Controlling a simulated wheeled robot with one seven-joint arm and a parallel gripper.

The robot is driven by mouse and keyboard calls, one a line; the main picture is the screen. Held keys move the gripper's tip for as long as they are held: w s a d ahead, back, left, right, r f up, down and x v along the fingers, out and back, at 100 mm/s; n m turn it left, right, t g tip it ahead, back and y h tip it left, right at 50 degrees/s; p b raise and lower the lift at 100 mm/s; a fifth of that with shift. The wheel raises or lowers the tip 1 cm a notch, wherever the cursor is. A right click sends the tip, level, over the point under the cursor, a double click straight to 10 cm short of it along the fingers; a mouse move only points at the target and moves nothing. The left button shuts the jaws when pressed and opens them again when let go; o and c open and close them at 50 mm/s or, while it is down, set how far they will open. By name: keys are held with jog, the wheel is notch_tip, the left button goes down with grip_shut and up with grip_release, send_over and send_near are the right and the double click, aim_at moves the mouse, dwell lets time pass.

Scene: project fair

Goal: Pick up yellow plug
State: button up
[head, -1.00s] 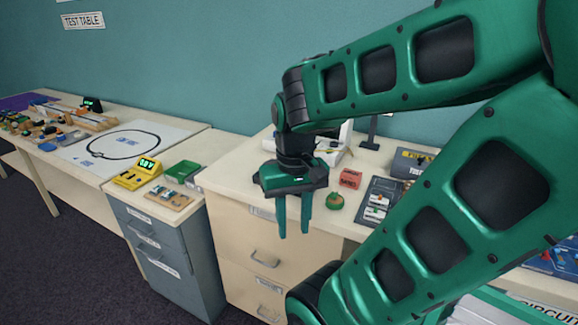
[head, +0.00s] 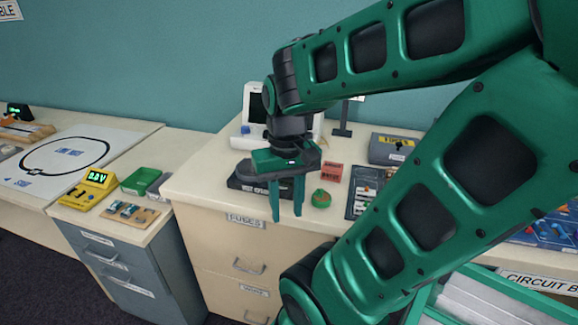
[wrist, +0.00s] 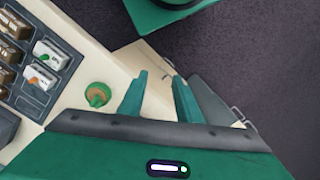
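I cannot make out a yellow plug in either view. My gripper (head: 287,214) is open and empty, with its two green fingers pointing down just in front of the cream cabinet's front edge. In the wrist view its fingers (wrist: 160,82) stand apart with nothing between them. A small round green thing with a tan ring (head: 321,199) sits on the cabinet top to the right of the fingers; it also shows in the wrist view (wrist: 97,95). My arm hides part of the worktop on the right.
A yellow meter (head: 97,178), a green tray (head: 140,180) and a small wooden board (head: 130,212) stand on the lower grey cabinet. A red box (head: 332,173), a dark tray (head: 362,200) and a grey case (head: 393,148) are on the cream cabinet (head: 195,185).

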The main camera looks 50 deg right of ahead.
jog(key=o, duration=0.3)
jog(key=shift+s+r, duration=0.15)
jog(key=shift+s, duration=0.1)
jog(key=w+d+r+m, duration=0.3)
jog(key=w+d+m, duration=0.1)
jog(key=d, duration=0.1)
jog(key=w+d+r+m, duration=0.3)
jog(key=w+d+m, duration=0.1)
jog(key=d+m, duration=0.1)
jog(key=w+d+r+m, duration=0.3)
jog(key=w+d+m, duration=0.2)
jog(key=d, duration=0.1)
jog(key=shift+w+d+r, duration=0.1)
jog(key=shift+d+r, duration=0.3)
jog(key=shift+m, duration=0.4)
jog(key=f, duration=0.4)
jog(key=shift+w+d+f, duration=0.1)
jog(key=shift+d+f, duration=0.15)
jog(key=shift+f, duration=0.1)
jog(key=shift+a+f, duration=0.15)
jog(key=shift+f, duration=1.35)
jog(key=shift+a+f, duration=0.1)
jog(key=shift+f, duration=1.4)
grip_shut()
